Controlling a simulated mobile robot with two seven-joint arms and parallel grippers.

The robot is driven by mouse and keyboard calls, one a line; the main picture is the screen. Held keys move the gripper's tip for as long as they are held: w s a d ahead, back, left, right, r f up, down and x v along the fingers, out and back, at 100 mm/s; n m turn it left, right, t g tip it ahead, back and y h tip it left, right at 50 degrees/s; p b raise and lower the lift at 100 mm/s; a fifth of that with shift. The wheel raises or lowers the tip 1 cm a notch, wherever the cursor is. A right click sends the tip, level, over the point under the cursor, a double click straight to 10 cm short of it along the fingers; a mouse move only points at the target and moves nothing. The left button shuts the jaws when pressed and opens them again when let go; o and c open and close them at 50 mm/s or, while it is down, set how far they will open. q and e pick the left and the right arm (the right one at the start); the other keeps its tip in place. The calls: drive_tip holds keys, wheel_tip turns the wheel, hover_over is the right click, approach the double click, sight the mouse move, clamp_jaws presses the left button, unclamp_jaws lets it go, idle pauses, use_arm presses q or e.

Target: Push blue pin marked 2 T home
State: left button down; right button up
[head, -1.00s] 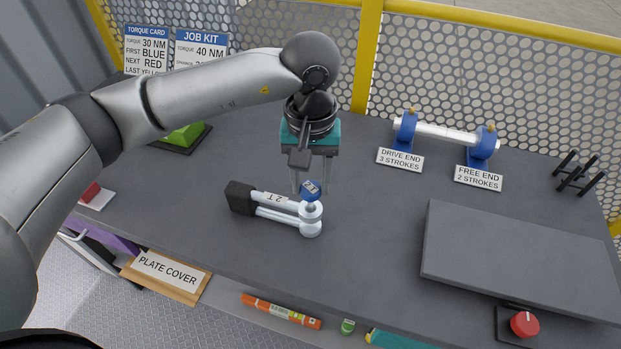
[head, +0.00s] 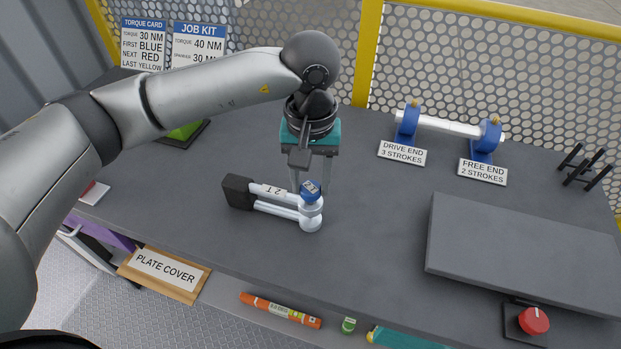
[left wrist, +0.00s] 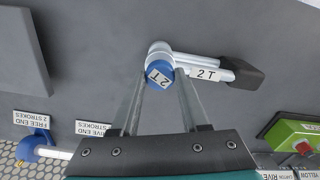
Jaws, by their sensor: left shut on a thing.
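The blue pin (head: 311,189) has a pale label on its head; in the left wrist view the pin head (left wrist: 158,70) reads 2 T. My left gripper (head: 310,187) is shut on the pin from above. The silver fork fitting marked 2 T (head: 280,209), with a black block at its left end, lies on the bench. The pin's head is right over the ring end of the fitting, close to it. How deep the shank sits is hidden. The fitting also shows in the left wrist view (left wrist: 189,64). My right gripper is not in view.
A white bar on blue stands (head: 448,128) is at the back, with Drive End and Free End cards. A dark raised plate (head: 520,255) and a red knob (head: 534,320) are at the right. A black rack (head: 583,168) stands at the far right. The bench around the fitting is clear.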

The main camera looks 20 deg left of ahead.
use_arm(q)
drive_tip(key=shift+f, duration=0.15)
drive_tip(key=shift+c, duration=1.6)
unclamp_jaws()
wheel_tip(320, 180, up, 15)
drive_tip(key=shift+r, duration=0.2)
